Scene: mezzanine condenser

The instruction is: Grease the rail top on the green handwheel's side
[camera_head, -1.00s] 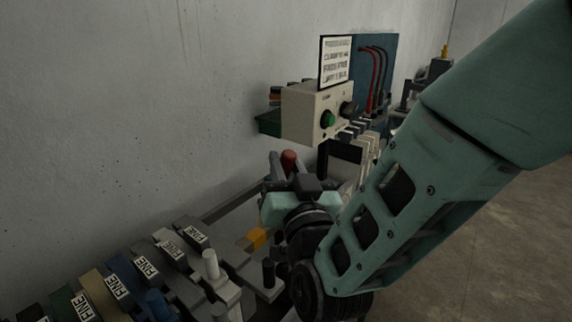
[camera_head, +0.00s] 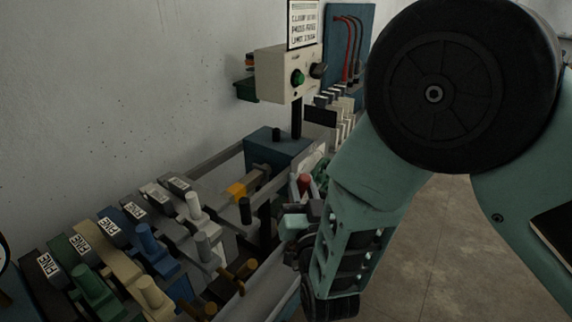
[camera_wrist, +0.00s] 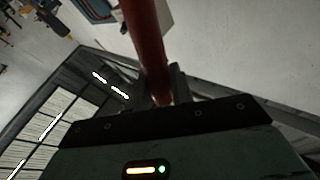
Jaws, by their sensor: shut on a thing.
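My gripper (camera_head: 300,205) is shut on a red, rod-like tool and is low at the centre-right of the head view. The tool's red end (camera_head: 304,182) stands up out of the jaws. In the wrist view the red tool (camera_wrist: 146,45) runs upward from the jaws; its working end is not clear. A grey rail (camera_head: 245,292) runs along the front of the bench, left of my gripper. Another grey bar (camera_head: 216,158) runs near the wall. A green patch (camera_head: 321,178) shows just behind the tool; I cannot tell whether it is the handwheel.
Several labelled, coloured levers (camera_head: 108,225) line the bench at left. Open floor (camera_head: 440,260) lies at right.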

